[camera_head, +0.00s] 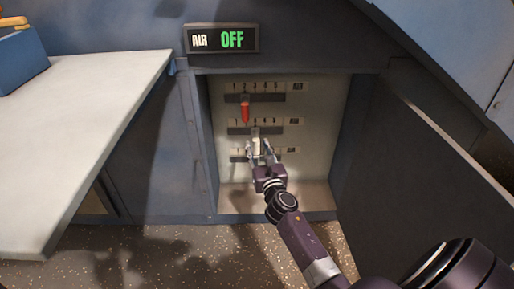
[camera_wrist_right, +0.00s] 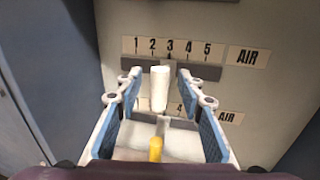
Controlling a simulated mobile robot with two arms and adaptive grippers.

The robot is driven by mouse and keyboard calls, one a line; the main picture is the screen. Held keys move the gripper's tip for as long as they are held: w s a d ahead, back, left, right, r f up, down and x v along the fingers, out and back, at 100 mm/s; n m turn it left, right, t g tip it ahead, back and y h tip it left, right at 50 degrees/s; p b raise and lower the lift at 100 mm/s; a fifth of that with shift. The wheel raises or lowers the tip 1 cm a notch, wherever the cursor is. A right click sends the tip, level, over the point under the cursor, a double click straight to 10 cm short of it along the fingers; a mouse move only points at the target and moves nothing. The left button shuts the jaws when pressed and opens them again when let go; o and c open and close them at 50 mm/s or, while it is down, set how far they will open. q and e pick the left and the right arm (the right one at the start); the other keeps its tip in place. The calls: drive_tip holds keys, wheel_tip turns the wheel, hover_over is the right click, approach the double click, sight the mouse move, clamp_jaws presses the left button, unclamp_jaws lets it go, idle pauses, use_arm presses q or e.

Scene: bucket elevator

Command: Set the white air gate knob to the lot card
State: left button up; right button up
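The white air gate knob (camera_head: 256,145) sticks out from the middle slider row inside the open cabinet. In the right wrist view the white knob (camera_wrist_right: 160,88) stands under a 1-to-5 scale (camera_wrist_right: 172,48) marked AIR, close to the 3; its exact setting is hard to read. My right gripper (camera_head: 262,148) reaches into the cabinet. In the wrist view its blue-padded fingers (camera_wrist_right: 158,92) are spread on both sides of the knob, with gaps showing. No lot card can be made out. My left gripper is not in view.
A red knob (camera_head: 245,110) hangs on the top row. A yellow knob (camera_wrist_right: 156,148) is below the white one, between my fingers' lower parts. A display (camera_head: 222,39) reads AIR OFF. A pale counter (camera_head: 90,130) stands left; an open dark door (camera_head: 425,150) stands right.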

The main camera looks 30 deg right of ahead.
drive_tip(key=shift+w+d, duration=0.2)
drive_tip(key=shift+w, duration=0.4)
clamp_jaws()
